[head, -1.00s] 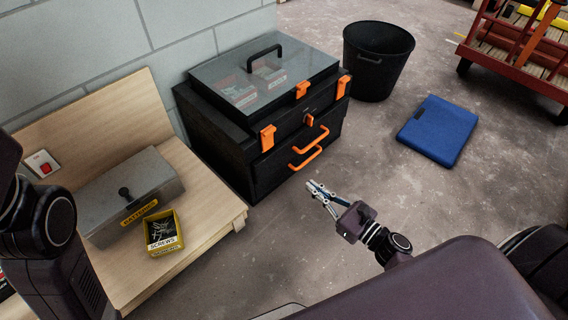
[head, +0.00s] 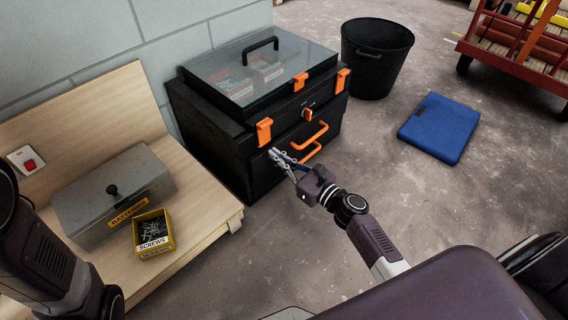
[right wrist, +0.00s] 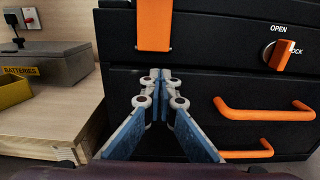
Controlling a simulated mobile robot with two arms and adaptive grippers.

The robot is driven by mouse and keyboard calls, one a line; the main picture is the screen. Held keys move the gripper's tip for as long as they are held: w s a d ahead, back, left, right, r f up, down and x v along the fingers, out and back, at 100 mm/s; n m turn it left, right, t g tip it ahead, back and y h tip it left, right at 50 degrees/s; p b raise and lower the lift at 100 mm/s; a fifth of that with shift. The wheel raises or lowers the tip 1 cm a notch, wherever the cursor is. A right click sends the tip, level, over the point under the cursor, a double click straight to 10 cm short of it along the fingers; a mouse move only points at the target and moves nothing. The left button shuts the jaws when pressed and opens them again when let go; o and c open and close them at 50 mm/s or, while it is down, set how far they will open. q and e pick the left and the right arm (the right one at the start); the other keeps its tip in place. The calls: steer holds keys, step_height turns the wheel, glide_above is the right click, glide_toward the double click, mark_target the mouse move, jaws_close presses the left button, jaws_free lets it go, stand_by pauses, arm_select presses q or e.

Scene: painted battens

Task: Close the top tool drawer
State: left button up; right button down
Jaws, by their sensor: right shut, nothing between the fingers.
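The black tool chest (head: 215,130) stands on the floor against the wall. Its top drawer has an orange handle (head: 307,137), which also shows in the right wrist view (right wrist: 262,108). A second orange handle (head: 304,155) sits below it. I see no clear gap around the top drawer front (right wrist: 190,88), so I cannot tell how far out it stands. My right gripper (head: 275,154) is shut and empty, its tips in front of the drawer front, left of the handles. In the right wrist view the tips (right wrist: 160,78) overlap the front; contact is unclear. My left gripper is out of view.
An orange lock knob (right wrist: 283,55) and orange latches (head: 264,131) sit above the drawer. A wooden bench (head: 205,207) at left bears a grey batteries box (head: 130,190) and a yellow screws bin (head: 153,234).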

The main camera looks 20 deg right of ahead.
stand_by(0.3)
steer(key=shift+x, duration=1.2)
steer(key=shift+w+r, duration=0.1)
steer(key=shift+r, duration=0.05)
